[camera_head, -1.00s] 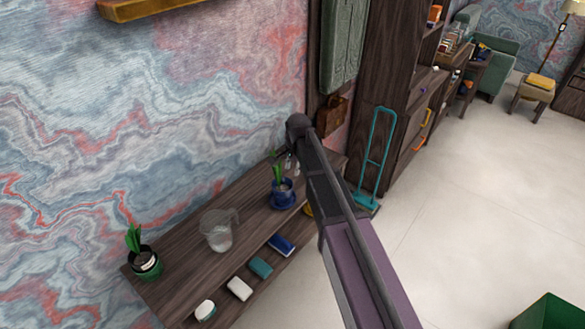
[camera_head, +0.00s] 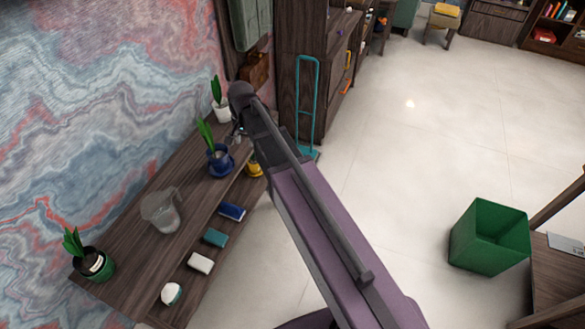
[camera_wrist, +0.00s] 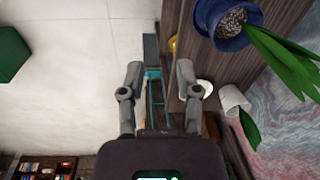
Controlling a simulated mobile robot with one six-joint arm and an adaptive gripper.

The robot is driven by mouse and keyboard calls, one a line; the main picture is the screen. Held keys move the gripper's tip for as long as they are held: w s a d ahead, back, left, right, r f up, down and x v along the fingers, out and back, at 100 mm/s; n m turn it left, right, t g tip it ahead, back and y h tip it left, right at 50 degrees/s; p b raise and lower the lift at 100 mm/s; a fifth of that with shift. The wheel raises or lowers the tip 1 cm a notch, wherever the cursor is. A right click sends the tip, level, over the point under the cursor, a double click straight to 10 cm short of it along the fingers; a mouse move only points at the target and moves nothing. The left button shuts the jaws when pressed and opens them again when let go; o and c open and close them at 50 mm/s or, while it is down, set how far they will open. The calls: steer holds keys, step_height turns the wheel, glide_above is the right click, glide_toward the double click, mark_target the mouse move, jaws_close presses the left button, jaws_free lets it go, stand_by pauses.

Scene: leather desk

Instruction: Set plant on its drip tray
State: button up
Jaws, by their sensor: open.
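A leafy plant in a white pot (camera_head: 222,110) stands at the far end of the wooden shelf; the pot also shows in the wrist view (camera_wrist: 235,99). A small white saucer (camera_wrist: 207,88) lies beside this pot, apart from it and seemingly bare. A plant in a blue pot (camera_head: 218,153) stands on a blue tray, and one in a green pot (camera_head: 97,264) stands at the near end. In the wrist view my gripper (camera_wrist: 158,68) is open, with nothing between its fingers. In the head view my arm hides most of the gripper, near the white and blue pots.
A clear pitcher (camera_head: 162,210) stands on the shelf (camera_head: 130,240). Several small blocks, including a blue one (camera_head: 232,212), lie along the shelf's lower front. A yellow item (camera_head: 253,168) is partly hidden by my arm.

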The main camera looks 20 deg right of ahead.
steer(key=s+d+n, duration=0.6)
steer(key=s+d, duration=0.6)
steer(key=s, duration=0.4)
steer(key=shift+s+d+g+h, duration=0.2)
steer(key=shift+s+g+h, duration=0.1)
steer(key=shift+g, duration=0.1)
steer(key=shift+o, duration=1)
